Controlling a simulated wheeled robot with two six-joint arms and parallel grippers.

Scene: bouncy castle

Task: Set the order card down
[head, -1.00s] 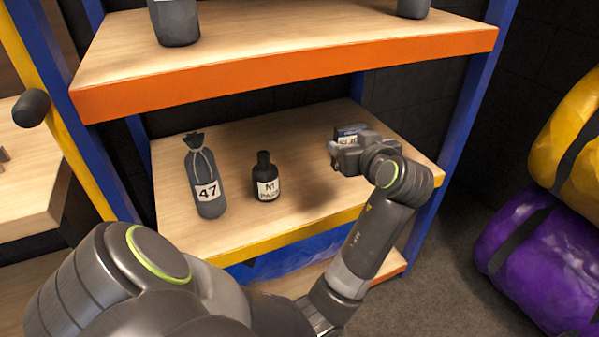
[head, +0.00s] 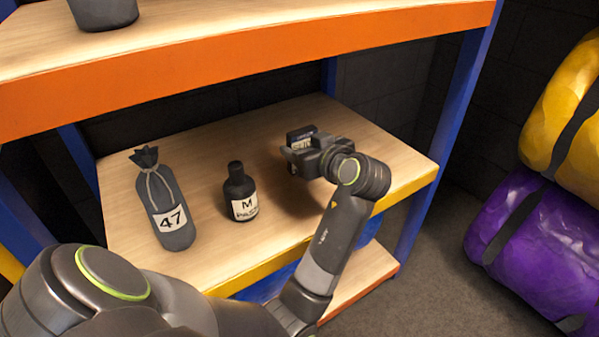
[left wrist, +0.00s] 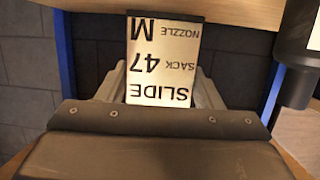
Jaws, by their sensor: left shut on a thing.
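The order card (head: 301,137) is gripped by my left gripper (head: 298,158) over the right part of the middle shelf (head: 345,122). In the left wrist view the card (left wrist: 160,65) stands between the fingers of my left gripper (left wrist: 158,92). Its print is upside down there and reads SLIDE, SACK 47, NOZZLE M. The gripper hides the card's lower part in the head view, and I cannot tell whether the card touches the shelf. My right gripper is not in view.
An orange-edged shelf (head: 250,75) hangs above. Blue posts (head: 437,150) flank the shelf. Purple and yellow rolls (head: 520,220) lie at the right.

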